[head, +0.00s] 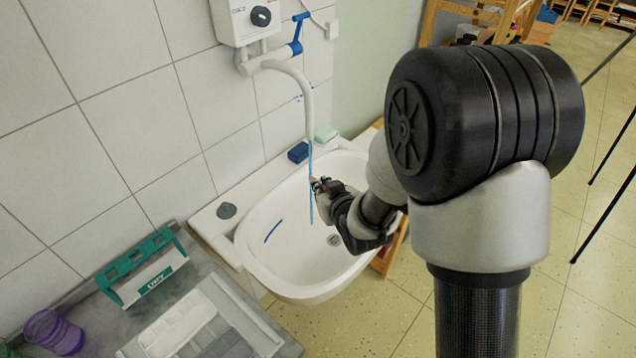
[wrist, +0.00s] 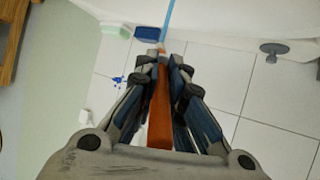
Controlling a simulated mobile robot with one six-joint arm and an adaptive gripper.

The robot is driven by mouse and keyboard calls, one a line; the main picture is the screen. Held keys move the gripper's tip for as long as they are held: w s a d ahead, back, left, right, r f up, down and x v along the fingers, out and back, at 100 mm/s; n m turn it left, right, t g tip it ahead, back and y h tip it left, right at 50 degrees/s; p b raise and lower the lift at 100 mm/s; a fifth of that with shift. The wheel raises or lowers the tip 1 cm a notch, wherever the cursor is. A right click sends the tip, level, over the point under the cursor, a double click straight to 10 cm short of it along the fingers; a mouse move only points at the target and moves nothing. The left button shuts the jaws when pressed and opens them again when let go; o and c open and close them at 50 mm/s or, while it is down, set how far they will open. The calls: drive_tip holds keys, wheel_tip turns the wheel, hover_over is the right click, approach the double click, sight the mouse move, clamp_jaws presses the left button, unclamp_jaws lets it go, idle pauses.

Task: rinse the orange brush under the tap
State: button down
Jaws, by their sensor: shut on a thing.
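My gripper (head: 322,187) is over the white sink basin (head: 262,262). In the wrist view my gripper (wrist: 162,68) is shut on the orange brush (wrist: 160,105), whose handle lies between the fingers. The brush's far end points toward a thin blue water stream (wrist: 169,18). The white tap spout (head: 306,88), with its blue lever (head: 298,35), hangs above the basin. The stream (head: 310,160) falls from it right beside the gripper's tip. I cannot tell whether the bristles are in the water. In the head view the brush is mostly hidden by my gripper.
A dark blue sponge (head: 298,152) and a green soap bar (head: 326,134) lie on the sink's back ledge. A blue streak (head: 273,230) marks the basin. At left, a green-and-white rack (head: 150,275) and a purple cup (head: 52,332) stand on a grey counter.

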drive_tip(key=shift+s+d+b, duration=0.2)
drive_tip(key=shift+s+d, duration=0.1)
drive_tip(key=shift+s, duration=0.55)
drive_tip(key=shift+s+d+b, duration=0.2)
drive_tip(key=shift+s+d, duration=0.15)
drive_tip(key=shift+s, duration=0.5)
drive_tip(key=shift+s+d+b, duration=0.2)
drive_tip(key=shift+s+d, duration=0.1)
drive_tip(key=shift+s, duration=0.55)
